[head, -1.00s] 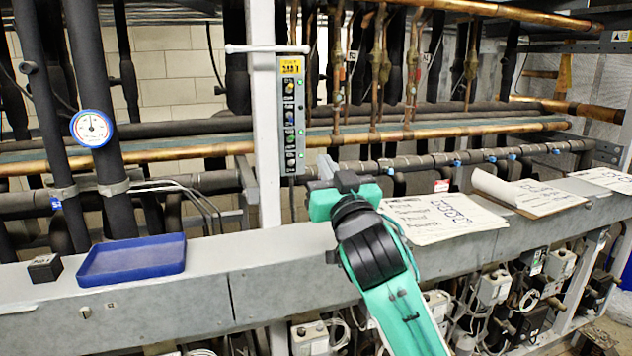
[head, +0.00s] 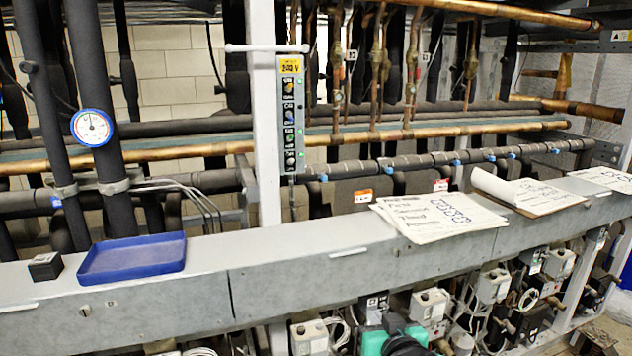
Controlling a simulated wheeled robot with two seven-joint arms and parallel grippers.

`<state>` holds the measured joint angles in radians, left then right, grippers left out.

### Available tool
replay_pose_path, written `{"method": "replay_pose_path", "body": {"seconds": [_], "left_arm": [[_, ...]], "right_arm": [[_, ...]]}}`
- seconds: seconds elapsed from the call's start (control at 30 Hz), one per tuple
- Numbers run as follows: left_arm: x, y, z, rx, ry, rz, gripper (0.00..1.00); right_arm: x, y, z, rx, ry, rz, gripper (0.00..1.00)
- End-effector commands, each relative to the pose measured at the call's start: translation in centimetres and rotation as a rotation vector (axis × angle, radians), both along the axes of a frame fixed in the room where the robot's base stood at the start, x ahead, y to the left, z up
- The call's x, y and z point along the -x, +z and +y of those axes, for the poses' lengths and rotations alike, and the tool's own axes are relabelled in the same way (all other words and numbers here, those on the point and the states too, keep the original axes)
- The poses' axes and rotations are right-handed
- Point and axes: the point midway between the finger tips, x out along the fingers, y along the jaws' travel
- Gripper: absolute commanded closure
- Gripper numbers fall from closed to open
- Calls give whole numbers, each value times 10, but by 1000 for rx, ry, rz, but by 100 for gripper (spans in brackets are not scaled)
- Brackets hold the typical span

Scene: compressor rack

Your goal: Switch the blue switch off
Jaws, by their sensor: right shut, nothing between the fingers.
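The control panel (head: 291,120) is a narrow grey box on the white upright post, with a yellow label on top and a column of small coloured switches. The blue switch (head: 289,102) is in the upper part of this column; its setting is too small to tell. My right gripper (head: 374,308) is at the bottom edge of the head view, below and to the right of the panel and well apart from it. It is shut and empty, and only its teal and black front part shows. My left gripper is not in view.
A grey beam (head: 290,262) crosses below the panel. On it are a blue tray (head: 133,258), a small black box (head: 45,266), paper sheets (head: 440,218) and a clipboard (head: 535,195). A dial gauge (head: 92,127) is on the left pipe. The space before the panel is clear.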

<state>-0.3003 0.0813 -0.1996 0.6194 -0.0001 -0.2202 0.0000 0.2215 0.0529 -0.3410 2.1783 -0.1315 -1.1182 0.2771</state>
Motion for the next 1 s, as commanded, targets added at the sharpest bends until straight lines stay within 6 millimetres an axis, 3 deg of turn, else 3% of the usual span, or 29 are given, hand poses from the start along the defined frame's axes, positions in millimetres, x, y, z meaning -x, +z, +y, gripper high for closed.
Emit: {"method": "replay_pose_path", "body": {"seconds": [0.03, 0.1, 0.27, 0.4, 0.5, 0.7, 0.97, 1.0], "left_arm": [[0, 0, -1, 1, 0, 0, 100], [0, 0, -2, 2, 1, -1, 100], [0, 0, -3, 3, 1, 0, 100], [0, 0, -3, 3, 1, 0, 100], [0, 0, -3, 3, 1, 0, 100], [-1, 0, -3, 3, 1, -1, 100], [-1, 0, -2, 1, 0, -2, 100], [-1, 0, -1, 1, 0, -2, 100]], "right_arm": [[16, -27, -9, 13, -8, 66, 100], [38, -59, -20, 32, -15, 151, 100], [97, -122, -45, 77, -24, 345, 100], [156, -168, -65, 119, -23, 514, 100], [198, -193, -78, 147, -15, 626, 100], [263, -220, -95, 189, 2, 789, 100], [328, -236, -111, 229, 29, 949, 100], [325, -245, -110, 231, 30, 954, 100]]}}
